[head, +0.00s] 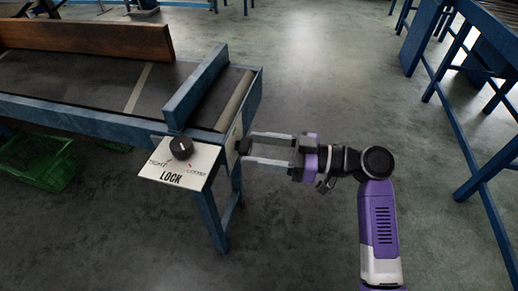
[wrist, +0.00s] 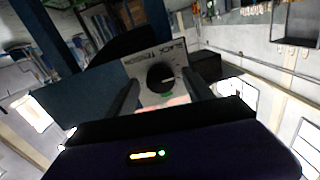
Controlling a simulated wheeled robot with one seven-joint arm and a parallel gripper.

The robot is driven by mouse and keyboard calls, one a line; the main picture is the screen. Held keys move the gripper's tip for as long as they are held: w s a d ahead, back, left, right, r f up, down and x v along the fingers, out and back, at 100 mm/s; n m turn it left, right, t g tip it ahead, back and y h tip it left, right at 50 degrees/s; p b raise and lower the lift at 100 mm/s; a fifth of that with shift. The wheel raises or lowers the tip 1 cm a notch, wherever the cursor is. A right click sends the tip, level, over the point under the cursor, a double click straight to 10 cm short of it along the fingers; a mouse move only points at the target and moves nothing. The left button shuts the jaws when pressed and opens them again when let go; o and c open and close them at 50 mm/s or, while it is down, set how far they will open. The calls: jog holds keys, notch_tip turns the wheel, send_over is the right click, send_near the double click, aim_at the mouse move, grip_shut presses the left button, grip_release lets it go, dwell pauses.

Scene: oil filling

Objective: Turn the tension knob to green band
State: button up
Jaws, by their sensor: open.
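The tension knob (head: 244,146) is dark and round, on a pale plate at the conveyor's end. In the wrist view the knob (wrist: 161,78) has a pale pointer mark toward the right. Its plate (wrist: 139,67) reads SLACK and TENSION, with a small greenish patch just below the knob and a pinkish area lower down. My gripper (head: 245,147) is open, its two fingers reaching from the right, one on each side of the knob. In the wrist view the fingers flank the knob; I cannot tell whether they touch it.
A second dark knob (head: 180,147) sits on a LOCK plate (head: 150,168) at the conveyor's near corner. A green crate (head: 45,165) stands below. The floor right of the conveyor is clear around my arm.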

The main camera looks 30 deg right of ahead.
grip_shut()
jog(key=shift+m+p, duration=0.3)
jog(key=m+p, duration=0.3)
jog(key=m, duration=0.1)
jog(key=shift+r+m+t+p, duration=0.15)
jog(key=shift+m+t+p, duration=0.15)
jog(key=shift+p, duration=0.05)
jog(key=m+p, duration=0.4)
jog(key=shift+s+a+m, duration=0.1)
jog(key=shift+m, duration=0.3)
jog(key=m+p, duration=0.4)
jog(key=m, duration=0.1)
jog(key=shift+t, duration=0.3)
jog(key=shift+s+m+p, duration=0.1)
jog(key=shift+m+p, duration=1.1)
jog(key=shift+m, duration=0.3)
jog(key=shift+f+m, duration=0.2)
jog(key=shift+m, duration=0.1)
